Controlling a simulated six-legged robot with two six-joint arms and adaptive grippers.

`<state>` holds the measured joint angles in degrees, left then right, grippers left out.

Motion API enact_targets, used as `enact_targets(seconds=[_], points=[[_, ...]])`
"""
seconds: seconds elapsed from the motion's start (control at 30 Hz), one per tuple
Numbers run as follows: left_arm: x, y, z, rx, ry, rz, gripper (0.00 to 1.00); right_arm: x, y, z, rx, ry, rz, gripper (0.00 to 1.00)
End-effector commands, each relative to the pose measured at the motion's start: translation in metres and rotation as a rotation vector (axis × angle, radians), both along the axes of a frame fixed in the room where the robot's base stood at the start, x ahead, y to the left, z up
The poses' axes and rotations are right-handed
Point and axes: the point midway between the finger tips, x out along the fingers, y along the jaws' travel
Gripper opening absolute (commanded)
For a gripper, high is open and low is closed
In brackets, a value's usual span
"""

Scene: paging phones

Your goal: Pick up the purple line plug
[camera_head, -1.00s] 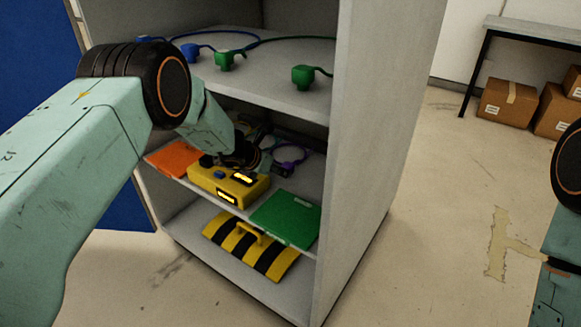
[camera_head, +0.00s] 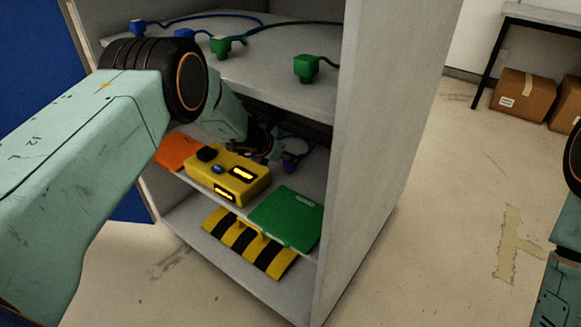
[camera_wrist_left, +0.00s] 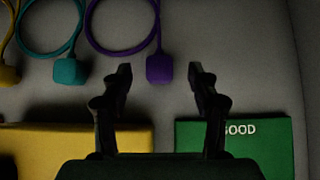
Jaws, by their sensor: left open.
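The purple line plug (camera_wrist_left: 159,68) hangs on a looped purple cord in the left wrist view. It lies between and just beyond the fingertips of my left gripper (camera_wrist_left: 160,76), which is open and empty. In the head view the purple plug (camera_head: 290,167) shows small on the middle shelf, right beside my left gripper (camera_head: 272,150). The gripper's fingers are partly hidden there by the wrist and shade. My right arm shows only at the right edge, and its gripper is out of frame.
A yellow box (camera_head: 228,180) and a green GOOD panel (camera_head: 287,216) sit at the shelf front, with an orange panel (camera_head: 176,152) at left. Teal (camera_wrist_left: 69,71) and yellow (camera_wrist_left: 8,75) plugs lie left of the purple one. The upper shelf and cabinet side wall (camera_head: 385,120) enclose the space.

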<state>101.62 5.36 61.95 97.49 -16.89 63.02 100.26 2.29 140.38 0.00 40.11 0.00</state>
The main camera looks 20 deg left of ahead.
Motion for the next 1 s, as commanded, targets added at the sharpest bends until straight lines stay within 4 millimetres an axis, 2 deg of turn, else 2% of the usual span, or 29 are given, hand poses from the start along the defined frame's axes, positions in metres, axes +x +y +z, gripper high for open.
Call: enact_targets(seconds=[0.23,0.5,0.9,1.0], points=[[0.015,-0.004,-0.023,0.001,-0.001,-0.003,0.60,0.000,0.000,-0.017,0.000,0.000,0.000,0.40],[0.031,-0.008,-0.037,0.002,-0.002,-0.002,0.60,0.000,0.000,-0.031,0.000,0.000,0.000,0.40],[0.035,-0.010,-0.038,0.001,0.000,0.001,0.60,0.000,0.000,-0.033,0.000,0.000,0.000,0.40],[0.035,-0.010,-0.038,0.001,0.000,-0.001,0.53,0.000,0.000,-0.033,0.000,0.000,0.000,0.40]])
